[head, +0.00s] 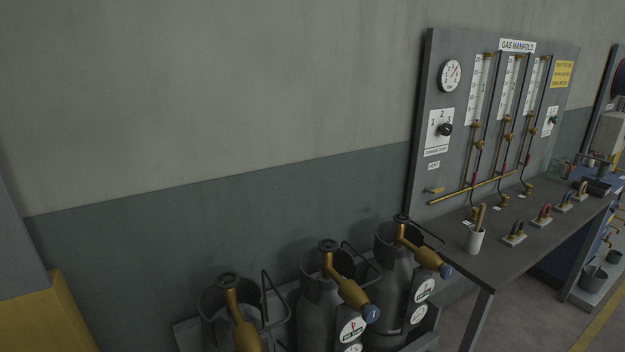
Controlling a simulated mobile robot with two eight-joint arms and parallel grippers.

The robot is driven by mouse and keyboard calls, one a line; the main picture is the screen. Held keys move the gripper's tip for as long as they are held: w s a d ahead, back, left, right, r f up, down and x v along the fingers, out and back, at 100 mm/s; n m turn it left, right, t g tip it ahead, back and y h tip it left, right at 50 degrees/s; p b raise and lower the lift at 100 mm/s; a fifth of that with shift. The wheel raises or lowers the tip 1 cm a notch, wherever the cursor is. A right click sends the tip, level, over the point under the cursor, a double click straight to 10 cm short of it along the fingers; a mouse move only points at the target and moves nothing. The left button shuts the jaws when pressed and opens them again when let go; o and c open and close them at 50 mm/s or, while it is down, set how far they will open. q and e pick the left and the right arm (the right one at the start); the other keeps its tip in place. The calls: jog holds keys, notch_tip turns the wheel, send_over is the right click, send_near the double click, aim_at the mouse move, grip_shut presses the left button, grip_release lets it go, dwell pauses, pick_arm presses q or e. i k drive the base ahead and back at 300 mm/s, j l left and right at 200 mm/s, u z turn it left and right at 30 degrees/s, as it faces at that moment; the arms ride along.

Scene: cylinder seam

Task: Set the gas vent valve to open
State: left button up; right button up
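The grey gas manifold board (425,100) stands at the right behind a dark bench. A small label (433,166), which seems to read VENT, sits low on its left side. Below it a small brass fitting (435,190) shows near the left end of a horizontal brass pipe (480,187). It is too small to tell whether this is the vent valve or how it is set. Neither of my grippers is in view.
Several gas cylinders (312,300) with brass regulators stand in a rack at the front. A cup (475,240) with a wooden handle and several small fittings (543,215) are on the bench (505,262). A dial (450,76) and a black selector knob (445,129) are on the board.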

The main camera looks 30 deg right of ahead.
aim_at(431, 191)
jog(key=l+z, duration=0.15)
jog(key=l, duration=0.3)
jog(key=i+l+z, duration=0.1)
jog(key=l, duration=0.35)
jog(key=i+l+z, duration=0.15)
jog(key=l, duration=0.3)
jog(key=l+z, duration=0.15)
jog(key=l, duration=0.25)
jog(key=i+l+z, duration=0.1)
jog(key=l, duration=0.35)
jog(key=i+l+z, duration=0.15)
jog(key=l, duration=0.2)
jog(key=i+l+z, duration=0.15)
jog(key=l, duration=0.25)
jog(key=i, duration=0.1)
